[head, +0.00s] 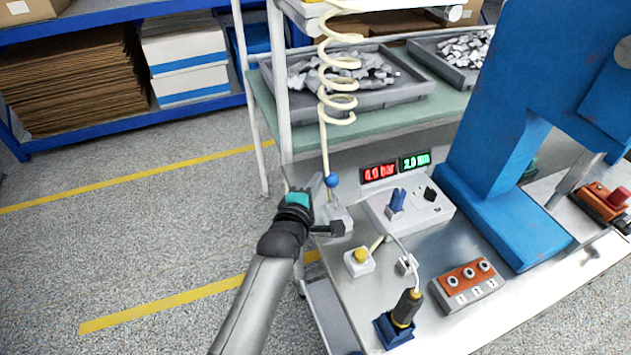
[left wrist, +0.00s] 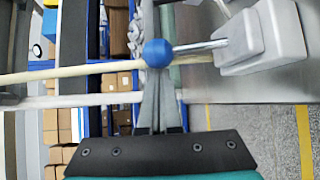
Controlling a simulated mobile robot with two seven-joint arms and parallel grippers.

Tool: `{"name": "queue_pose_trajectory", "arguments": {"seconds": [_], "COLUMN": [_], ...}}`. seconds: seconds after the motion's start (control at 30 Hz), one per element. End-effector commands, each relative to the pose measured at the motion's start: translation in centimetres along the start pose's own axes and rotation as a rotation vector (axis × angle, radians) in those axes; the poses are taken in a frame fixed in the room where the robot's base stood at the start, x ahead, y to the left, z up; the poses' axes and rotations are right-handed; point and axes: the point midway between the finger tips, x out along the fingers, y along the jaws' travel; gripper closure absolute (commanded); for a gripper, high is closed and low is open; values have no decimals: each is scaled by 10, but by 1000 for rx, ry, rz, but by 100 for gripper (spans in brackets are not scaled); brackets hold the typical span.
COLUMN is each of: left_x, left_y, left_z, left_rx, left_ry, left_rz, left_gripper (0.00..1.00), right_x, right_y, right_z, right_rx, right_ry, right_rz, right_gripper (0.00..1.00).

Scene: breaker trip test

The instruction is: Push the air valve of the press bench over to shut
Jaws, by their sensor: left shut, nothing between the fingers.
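The air valve is a pale grey block (left wrist: 262,38) with a short metal lever (left wrist: 206,46) ending in a blue ball knob (left wrist: 158,53). In the head view the blue knob (head: 331,180) is above the valve block, at the bench's left edge below the coiled hose. My left gripper (head: 322,190) is shut and empty, its fingers close to the knob. In the left wrist view the fingertips (left wrist: 157,82) overlap the knob's lower edge; I cannot tell whether they touch. My gripper hides part of the valve in the head view. My right gripper is not in view.
A cream coiled hose (head: 338,75) hangs down near the valve. Red (head: 379,172) and green (head: 415,161) displays stand behind. A blue-switched box (head: 430,205), a yellow button (head: 361,256) and the blue press (head: 500,190) are on the bench. Open floor lies left.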

Motion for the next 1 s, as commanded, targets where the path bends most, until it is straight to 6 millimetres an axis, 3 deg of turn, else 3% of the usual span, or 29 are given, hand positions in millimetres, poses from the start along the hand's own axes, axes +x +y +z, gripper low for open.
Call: {"name": "queue_pose_trajectory", "arguments": {"seconds": [1.0], "left_x": [-6], "left_y": [2], "left_z": [5], "left_rx": [123], "left_ry": [-1], "left_rz": [160], "left_gripper": [100], "right_x": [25], "right_y": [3], "right_z": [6], "right_rx": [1], "right_ry": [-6], "right_rz": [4], "right_gripper": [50]}}
